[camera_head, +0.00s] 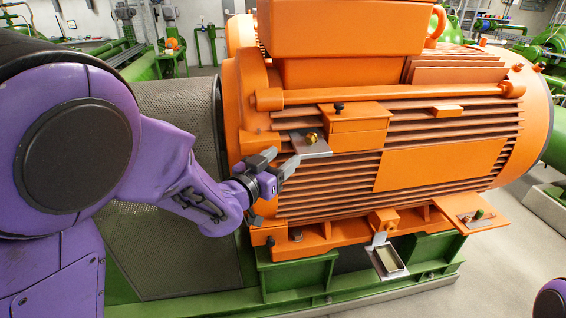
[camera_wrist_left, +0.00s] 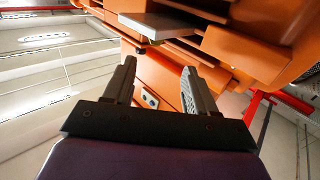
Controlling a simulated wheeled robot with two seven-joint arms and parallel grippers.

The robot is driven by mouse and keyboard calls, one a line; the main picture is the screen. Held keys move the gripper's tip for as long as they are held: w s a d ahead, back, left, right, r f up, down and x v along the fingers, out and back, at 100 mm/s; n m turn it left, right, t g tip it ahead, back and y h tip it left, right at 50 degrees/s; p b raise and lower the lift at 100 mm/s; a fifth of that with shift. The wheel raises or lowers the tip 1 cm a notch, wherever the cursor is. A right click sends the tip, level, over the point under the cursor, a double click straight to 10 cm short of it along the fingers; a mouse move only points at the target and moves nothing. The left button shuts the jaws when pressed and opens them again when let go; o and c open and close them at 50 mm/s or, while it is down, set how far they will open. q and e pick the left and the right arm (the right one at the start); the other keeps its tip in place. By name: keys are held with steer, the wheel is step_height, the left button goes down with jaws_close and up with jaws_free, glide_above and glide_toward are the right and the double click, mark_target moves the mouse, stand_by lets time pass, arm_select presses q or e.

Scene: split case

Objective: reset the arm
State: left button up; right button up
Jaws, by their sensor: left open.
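My left arm, purple, comes in from the left in the head view. Its gripper (camera_head: 278,164) is in front of the orange motor (camera_head: 440,165), near the motor's left end. The jaws are apart and nothing shows between them. In the left wrist view the two dark fingers of the gripper (camera_wrist_left: 158,80) stand apart, with orange housing beyond them. My right gripper is not in view.
A grey metal plate (camera_head: 318,152) with a brass fitting (camera_head: 311,137) juts from the motor just above the gripper. A small open tray (camera_head: 388,273) hangs lower right. An orange shelf (camera_head: 465,224) with small items sticks out further right. Green base rails (camera_head: 300,276) run below.

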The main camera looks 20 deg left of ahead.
arm_select(q)
steer(key=s+a+f+n+g+y, duration=0.2)
steer(key=s+f+n, duration=0.15)
steer(key=f, duration=0.55)
steer(key=s+a+f+n+g+y, duration=0.2)
steer(key=s+f+g, duration=0.15)
steer(key=f, duration=0.65)
steer(key=s+a+f+n+g+y, duration=0.2)
steer(key=s+a+f+n, duration=0.15)
steer(key=f, duration=0.55)
steer(key=s+f+g, duration=0.3)
steer(key=s+f, duration=0.4)
steer(key=s, duration=0.4)
steer(key=s+f+g, duration=0.4)
steer(key=s+f, duration=0.4)
steer(key=s, duration=0.4)
steer(key=shift+s+d+y, duration=0.15)
steer(key=shift+s+y, duration=0.05)
steer(key=shift+y, duration=0.2)
